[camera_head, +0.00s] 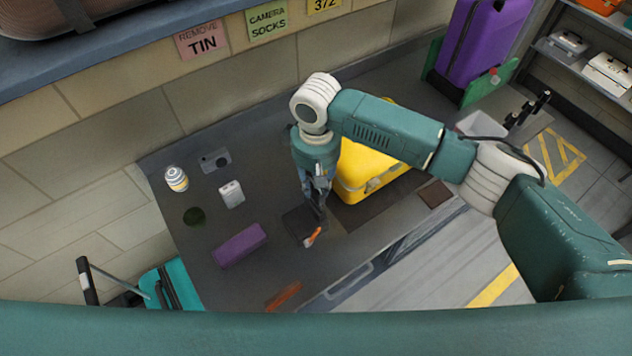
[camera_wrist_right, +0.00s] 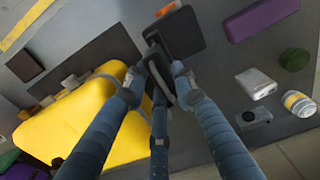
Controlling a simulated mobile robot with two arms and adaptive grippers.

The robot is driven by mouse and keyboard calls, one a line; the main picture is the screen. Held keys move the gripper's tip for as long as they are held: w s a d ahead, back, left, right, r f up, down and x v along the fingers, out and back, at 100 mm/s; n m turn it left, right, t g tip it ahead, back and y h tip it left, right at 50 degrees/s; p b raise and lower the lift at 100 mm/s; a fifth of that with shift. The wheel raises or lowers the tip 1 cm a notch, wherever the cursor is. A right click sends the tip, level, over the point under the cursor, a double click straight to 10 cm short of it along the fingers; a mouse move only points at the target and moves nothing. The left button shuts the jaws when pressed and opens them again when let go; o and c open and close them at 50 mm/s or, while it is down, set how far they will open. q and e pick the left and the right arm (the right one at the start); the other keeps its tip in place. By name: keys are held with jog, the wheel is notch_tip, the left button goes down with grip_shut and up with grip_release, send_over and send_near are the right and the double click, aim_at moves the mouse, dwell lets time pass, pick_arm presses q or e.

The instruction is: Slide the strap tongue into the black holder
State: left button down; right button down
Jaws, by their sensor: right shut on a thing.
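My right gripper (camera_head: 317,203) points down beside the yellow case (camera_head: 366,172). In the right wrist view its fingers (camera_wrist_right: 158,85) are closed around a dark piece, apparently the strap tongue. A grey strap (camera_wrist_right: 104,76) runs from the yellow case to the fingers. The black holder seems to be the dark square piece (camera_head: 298,224) just left of the fingertips; it also shows in the right wrist view (camera_wrist_right: 181,33), just beyond them. The fingers hide whether tongue and holder touch. An orange piece (camera_head: 312,237) lies at the holder's near edge. My left gripper is not in view.
On the dark table, a purple block (camera_head: 239,245), a white box (camera_head: 231,194), a grey camera (camera_head: 215,160) and a yellow-white can (camera_head: 176,179) stand to the left. A brown pad (camera_head: 435,194) lies to the right. The table between the holder and the left-hand objects is clear.

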jog(key=shift+f+b, duration=0.95)
jog(key=shift+f, duration=1.4)
jog(key=c, duration=1.3)
grip_release()
jog(key=shift+c, duration=0.2)
jog(key=shift+r, duration=0.15)
notch_tip(320, 180, up, 12)
jog(key=shift+f, duration=0.15)
